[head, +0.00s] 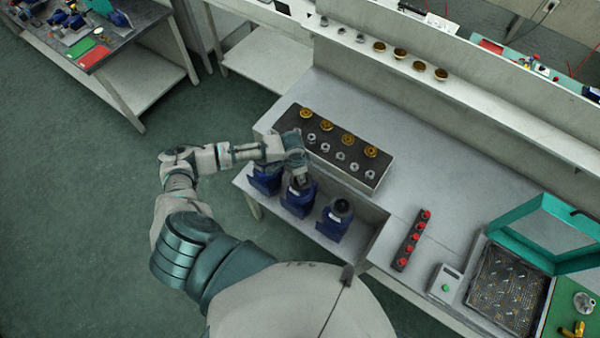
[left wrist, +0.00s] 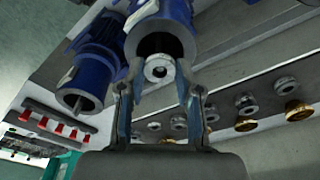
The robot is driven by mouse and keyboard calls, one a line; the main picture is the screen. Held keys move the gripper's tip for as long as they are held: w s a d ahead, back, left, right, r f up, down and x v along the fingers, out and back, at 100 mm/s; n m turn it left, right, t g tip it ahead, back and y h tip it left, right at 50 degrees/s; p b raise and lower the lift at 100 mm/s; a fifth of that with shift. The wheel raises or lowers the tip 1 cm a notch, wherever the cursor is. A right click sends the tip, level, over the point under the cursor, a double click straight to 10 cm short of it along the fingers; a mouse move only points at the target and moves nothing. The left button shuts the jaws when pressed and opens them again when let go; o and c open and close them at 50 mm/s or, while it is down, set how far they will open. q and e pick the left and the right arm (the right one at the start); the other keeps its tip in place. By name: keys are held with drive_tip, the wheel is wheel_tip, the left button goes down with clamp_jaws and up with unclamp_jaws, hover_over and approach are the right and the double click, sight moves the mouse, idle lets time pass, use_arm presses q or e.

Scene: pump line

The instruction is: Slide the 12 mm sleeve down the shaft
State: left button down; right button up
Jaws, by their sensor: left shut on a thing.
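Three blue pumps stand in a row on the low shelf in the head view: the left one (head: 265,179), the middle one (head: 298,200) and the right one (head: 333,222). My left gripper (head: 301,180) is over the middle pump's open top. In the left wrist view my left gripper (left wrist: 159,72) is shut on a silver ring-shaped sleeve (left wrist: 158,68), in line with the dark bore of the blue pump (left wrist: 160,22). I cannot tell how far the sleeve sits on the shaft; the shaft there is mostly hidden. A neighbouring pump's bare shaft (left wrist: 77,103) shows.
A dark tray (head: 289,128) with gold wheels and silver rings lies on the bench behind the pumps. To the right are a black strip (head: 402,263) with red knobs, a small white box (head: 446,283) and a teal-lidded case (head: 541,262). The bench middle is clear.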

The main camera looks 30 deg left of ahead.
use_arm(q)
drive_tip(key=c, duration=0.7)
unclamp_jaws()
drive_tip(key=shift+r, duration=0.1)
drive_tip(key=r, duration=0.7)
drive_tip(key=s+a+r, duration=0.1)
drive_tip(key=r, duration=0.3)
drive_tip(key=shift+r, duration=0.25)
drive_tip(key=shift+a, duration=0.1)
